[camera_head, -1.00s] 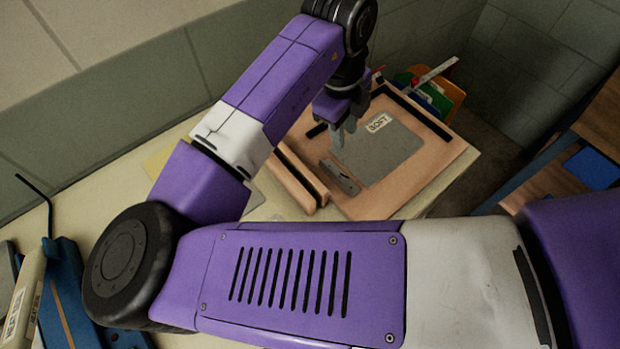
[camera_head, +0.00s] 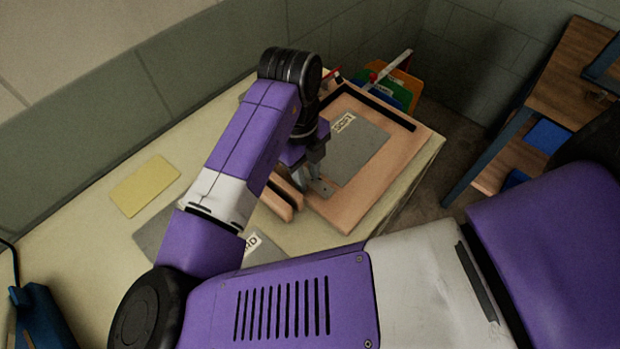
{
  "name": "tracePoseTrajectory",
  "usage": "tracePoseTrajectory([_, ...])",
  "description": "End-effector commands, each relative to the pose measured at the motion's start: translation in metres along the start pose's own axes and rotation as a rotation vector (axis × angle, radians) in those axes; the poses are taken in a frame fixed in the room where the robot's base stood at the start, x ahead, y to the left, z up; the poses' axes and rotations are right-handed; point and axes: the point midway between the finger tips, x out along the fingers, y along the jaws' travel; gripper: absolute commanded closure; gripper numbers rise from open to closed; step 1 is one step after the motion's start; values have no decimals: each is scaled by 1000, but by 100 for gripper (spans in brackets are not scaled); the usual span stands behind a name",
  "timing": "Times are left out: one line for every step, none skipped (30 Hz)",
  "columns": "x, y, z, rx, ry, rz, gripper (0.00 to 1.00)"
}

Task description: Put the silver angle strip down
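A small grey metal piece (camera_head: 324,187), which looks like the silver angle strip, shows on the pinkish-tan tray (camera_head: 384,188), near its front-left side. The fingers are small and partly hidden by my wrist. I cannot tell whether they are open or shut on the strip.
Tan bars (camera_head: 279,200) lie along the tray's left side. A yellow sheet (camera_head: 145,185) and a grey sheet labelled HD or similar (camera_head: 158,232) lie on the pale table (camera_head: 88,236). Coloured folders (camera_head: 398,90) stand behind the tray. A wooden shelf unit (camera_head: 562,75) stands at right.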

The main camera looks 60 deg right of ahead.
Motion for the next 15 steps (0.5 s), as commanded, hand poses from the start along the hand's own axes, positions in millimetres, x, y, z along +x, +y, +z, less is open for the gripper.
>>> tracePoseTrajectory([2, 0, 0, -1, 1, 0, 71])
tracePoseTrajectory([3, 0, 0, -1, 0, 0, 71])
tracePoseTrajectory([3, 0, 0, -1, 0, 0, 71])
tracePoseTrajectory([3, 0, 0, -1, 0, 0, 71])
tracePoseTrajectory([3, 0, 0, -1, -1, 0, 71])
tracePoseTrajectory([3, 0, 0, -1, -1, 0, 71])
tracePoseTrajectory([3, 0, 0, -1, -1, 0, 71])
tracePoseTrajectory([3, 0, 0, -1, -1, 0, 73])
tracePoseTrajectory([3, 0, 0, -1, -1, 0, 81])
tracePoseTrajectory([3, 0, 0, -1, -1, 0, 87])
tracePoseTrajectory([3, 0, 0, -1, -1, 0, 92])
tracePoseTrajectory([2, 0, 0, -1, -1, 0, 100])
tracePoseTrajectory([2, 0, 0, -1, -1, 0, 100])
tracePoseTrajectory([2, 0, 0, -1, -1, 0, 100])
tracePoseTrajectory([2, 0, 0, -1, -1, 0, 100])
